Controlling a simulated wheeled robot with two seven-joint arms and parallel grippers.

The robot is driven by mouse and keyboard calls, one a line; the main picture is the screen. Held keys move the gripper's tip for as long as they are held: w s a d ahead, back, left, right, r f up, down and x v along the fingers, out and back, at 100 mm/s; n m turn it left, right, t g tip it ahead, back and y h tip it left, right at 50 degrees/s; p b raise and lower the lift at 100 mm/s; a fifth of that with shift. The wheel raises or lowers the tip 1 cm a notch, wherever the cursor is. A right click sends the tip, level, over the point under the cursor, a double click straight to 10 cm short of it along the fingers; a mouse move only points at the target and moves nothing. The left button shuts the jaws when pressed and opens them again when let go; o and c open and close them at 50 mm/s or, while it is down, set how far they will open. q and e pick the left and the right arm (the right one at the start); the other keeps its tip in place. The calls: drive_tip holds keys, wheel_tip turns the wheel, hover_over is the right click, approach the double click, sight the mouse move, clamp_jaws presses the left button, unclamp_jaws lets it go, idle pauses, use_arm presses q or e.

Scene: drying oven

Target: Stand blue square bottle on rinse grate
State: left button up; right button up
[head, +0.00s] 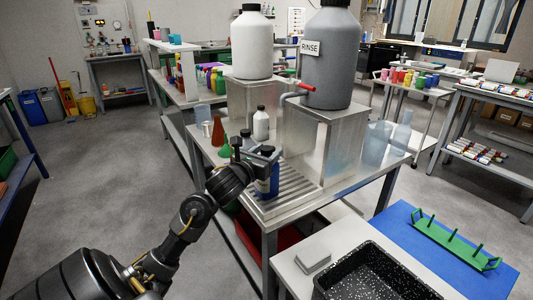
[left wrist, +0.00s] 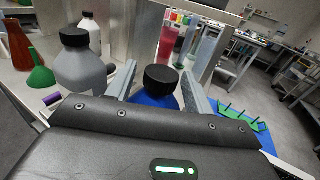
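The blue square bottle (head: 267,184) with a black cap is upright at my left gripper (head: 266,155). I cannot tell whether the base touches the slats. My right gripper is not in view.
A grey RINSE carboy (head: 327,60) with a red tap (head: 306,87) stands on a metal stand right behind the grate. A white bottle (head: 261,124), brown flask (head: 217,133) and green funnel (head: 224,152) stand behind the gripper. The grate's right part is clear.

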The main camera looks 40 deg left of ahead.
use_arm(q)
drive_tip(key=shift+r, duration=0.1)
drive_tip(key=shift+r+p, duration=0.15)
drive_tip(key=shift+p, duration=0.15)
drive_tip(key=s+d+p, duration=0.2)
drive_tip(key=s+p, duration=0.1)
drive_tip(key=s, duration=0.8)
drive_tip(key=shift+s, duration=0.4)
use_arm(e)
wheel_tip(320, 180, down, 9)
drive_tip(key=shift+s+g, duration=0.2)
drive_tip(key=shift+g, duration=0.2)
use_arm(q)
drive_tip(key=shift+d+f, duration=0.1)
drive_tip(key=shift+f, duration=0.1)
